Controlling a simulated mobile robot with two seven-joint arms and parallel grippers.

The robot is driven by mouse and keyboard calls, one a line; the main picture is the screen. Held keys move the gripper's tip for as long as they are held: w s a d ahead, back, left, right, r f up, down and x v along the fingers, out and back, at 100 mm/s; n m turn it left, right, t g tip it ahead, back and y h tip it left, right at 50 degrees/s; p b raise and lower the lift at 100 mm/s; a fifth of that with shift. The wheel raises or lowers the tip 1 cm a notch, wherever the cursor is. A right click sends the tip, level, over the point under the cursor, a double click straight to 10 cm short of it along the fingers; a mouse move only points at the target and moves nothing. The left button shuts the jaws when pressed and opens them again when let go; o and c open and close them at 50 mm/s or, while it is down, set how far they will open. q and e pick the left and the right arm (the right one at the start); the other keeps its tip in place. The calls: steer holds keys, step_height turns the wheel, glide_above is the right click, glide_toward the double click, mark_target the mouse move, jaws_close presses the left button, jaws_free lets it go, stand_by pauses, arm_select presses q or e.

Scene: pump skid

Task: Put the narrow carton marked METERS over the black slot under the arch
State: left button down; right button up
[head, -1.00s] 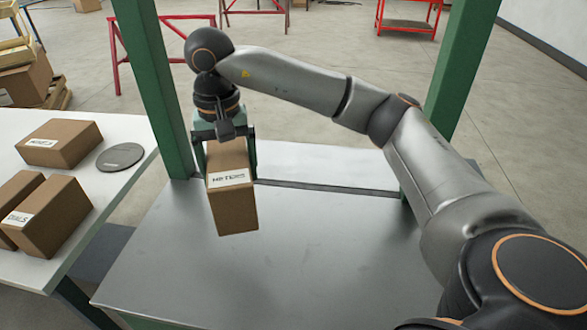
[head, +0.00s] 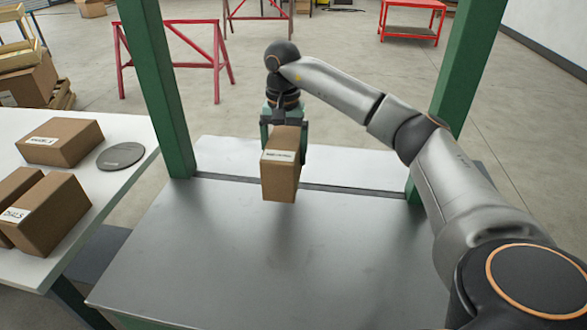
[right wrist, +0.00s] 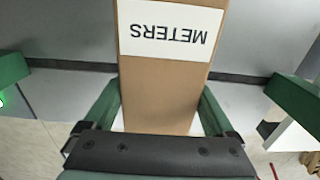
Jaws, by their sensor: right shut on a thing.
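The narrow brown carton marked METERS (head: 281,175) hangs upright in my right gripper (head: 283,128), near the dark slot (head: 345,190) that crosses the grey metal table between the green posts. Its white label shows clearly, upside down, in the right wrist view, where the carton (right wrist: 160,95) sits between the fingers of the right gripper (right wrist: 160,110). The gripper is shut on it. The carton hides part of the slot; its exact height above the table cannot be told. My left gripper is not in view.
Green posts (head: 158,90) and (head: 468,90) stand on both sides of the slot. At left, a white table (head: 95,225) holds several other cartons (head: 45,215) and a dark grey disc (head: 121,156). The front of the metal table (head: 270,255) is clear.

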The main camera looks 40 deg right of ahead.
mark_target(293, 136)
steer(key=shift+s+d+f, duration=0.1)
steer(key=shift+d+f, duration=1)
steer(key=shift+f, duration=0.15)
steer(key=shift+d+f, duration=0.15)
steer(key=shift+f, duration=1.55)
steer(key=shift+f, duration=0.1)
steer(key=o, duration=1.6)
steer(key=shift+f, duration=0.1)
steer(key=shift+c, duration=0.2)
step_height(293, 136, up, 12)
steer(key=shift+r+p, duration=0.2)
steer(key=shift+p, duration=0.1)
